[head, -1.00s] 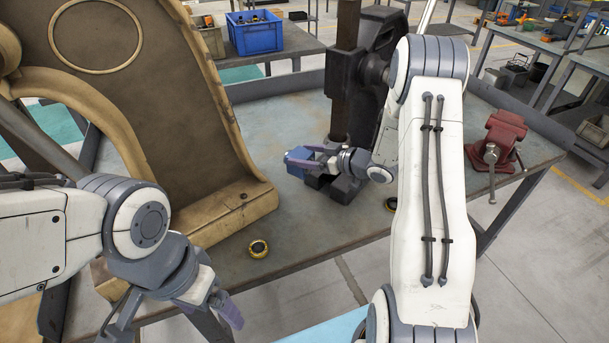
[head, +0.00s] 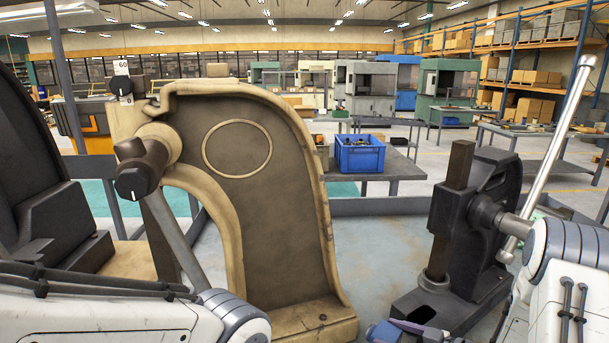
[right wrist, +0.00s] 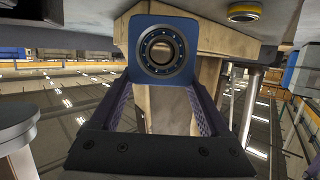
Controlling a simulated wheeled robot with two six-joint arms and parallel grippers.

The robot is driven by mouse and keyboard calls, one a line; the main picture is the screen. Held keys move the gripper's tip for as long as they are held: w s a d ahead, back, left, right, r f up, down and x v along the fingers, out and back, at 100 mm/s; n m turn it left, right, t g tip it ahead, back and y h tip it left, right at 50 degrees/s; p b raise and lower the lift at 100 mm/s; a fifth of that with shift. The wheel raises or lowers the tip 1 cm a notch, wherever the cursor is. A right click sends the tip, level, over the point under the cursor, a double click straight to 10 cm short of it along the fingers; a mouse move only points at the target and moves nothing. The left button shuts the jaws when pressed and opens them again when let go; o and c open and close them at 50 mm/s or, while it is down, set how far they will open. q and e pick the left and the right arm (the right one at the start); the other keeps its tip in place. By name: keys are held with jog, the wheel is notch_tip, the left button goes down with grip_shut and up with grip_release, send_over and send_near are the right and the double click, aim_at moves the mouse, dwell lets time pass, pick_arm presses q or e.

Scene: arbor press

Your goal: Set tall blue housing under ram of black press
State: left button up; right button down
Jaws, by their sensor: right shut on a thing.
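The blue housing (right wrist: 137,48) faces me in the right wrist view, a square blue block with a dark-rimmed round bore. My right gripper (right wrist: 160,84) is shut on it, one purple finger on each side. In the head view only the top of the housing (head: 383,333) and part of the right gripper (head: 408,327) show at the bottom edge. The black press (head: 500,225) stands at the right, its brown upright ram (head: 451,205) above a dark base. The housing is left of and nearer than that base. My left gripper is out of view.
A large tan press (head: 270,225) fills the left middle, with a dark knob. A blue crate (head: 360,155) stands on a table behind. A long pale lever (head: 550,150) rises at the black press's right. A yellow-rimmed round object (right wrist: 244,12) shows in the wrist view.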

jog(key=shift+n+g+y, duration=0.5)
jog(key=shift+n+g, duration=0.1)
jog(key=s+f, duration=0.1)
jog(key=s+a+f, duration=0.1)
jog(key=s, duration=0.1)
jog(key=s+a+f, duration=0.1)
jog(key=s, duration=0.1)
jog(key=shift+a+f, duration=0.15)
jog(key=shift+f, duration=0.1)
jog(key=shift+s+a, duration=0.15)
jog(key=shift+a, duration=0.1)
jog(key=shift+a+r+m+t+h, duration=0.1)
jog(key=shift+a+m+t+h, duration=0.3)
jog(key=shift+m+t+h, duration=0.3)
jog(key=shift+w+m+t+h, duration=0.2)
jog(key=shift+m+t+h, duration=0.1)
jog(key=shift+m+t, duration=0.15)
jog(key=m+h, duration=0.1)
jog(key=t+h, duration=0.1)
jog(key=d+m+t, duration=0.1)
jog(key=shift+s+f+m+h, duration=0.2)
jog(key=shift+f+m+h, duration=0.05)
jog(key=shift+m+h, duration=0.15)
jog(key=shift+w+d, duration=0.1)
